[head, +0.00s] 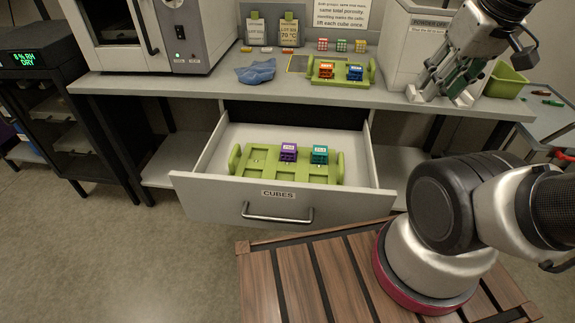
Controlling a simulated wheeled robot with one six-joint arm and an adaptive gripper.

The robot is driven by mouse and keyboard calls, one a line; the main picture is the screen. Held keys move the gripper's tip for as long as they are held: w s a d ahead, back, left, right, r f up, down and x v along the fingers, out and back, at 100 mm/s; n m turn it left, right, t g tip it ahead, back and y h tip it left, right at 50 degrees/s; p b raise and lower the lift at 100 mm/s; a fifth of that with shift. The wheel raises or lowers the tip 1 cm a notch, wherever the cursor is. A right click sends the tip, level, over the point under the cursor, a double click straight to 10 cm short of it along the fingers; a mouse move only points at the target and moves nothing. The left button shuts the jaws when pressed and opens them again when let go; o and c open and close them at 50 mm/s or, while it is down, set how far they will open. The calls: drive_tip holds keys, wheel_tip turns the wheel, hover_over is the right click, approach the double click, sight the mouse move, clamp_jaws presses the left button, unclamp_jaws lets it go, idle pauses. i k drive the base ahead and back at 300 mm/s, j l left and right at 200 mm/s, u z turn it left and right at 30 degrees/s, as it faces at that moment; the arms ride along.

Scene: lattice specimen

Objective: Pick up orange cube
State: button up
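The orange cube (327,69) is a small lattice block with a pale label on top. It sits in the left part of a green tray (341,83) on the bench, to the left of a blue cube (355,72). My gripper (438,97) is at the upper right, to the right of the tray and apart from the orange cube. Its fingers point down with a gap between the pale tips, and nothing shows between them.
An open drawer (275,194) below holds another green tray with a purple cube (288,152) and a teal cube (319,155). A blue crumpled cloth (256,71) lies left of the bench tray. A pale "POWDER OFF" box (400,45) stands behind my gripper.

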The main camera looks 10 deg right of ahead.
sight(325, 69)
drive_tip(key=l+u, duration=0.25)
drive_tip(key=l, duration=0.2)
drive_tip(key=l+u, duration=0.2)
drive_tip(key=l, duration=0.25)
drive_tip(key=k+l+u, duration=0.1)
drive_tip(key=l+u, duration=0.15)
drive_tip(key=l, duration=0.15)
drive_tip(key=k+l+u, duration=0.2)
drive_tip(key=l, duration=0.25)
drive_tip(key=l+u, duration=0.25)
drive_tip(key=l, duration=0.15)
drive_tip(key=k, duration=0.05)
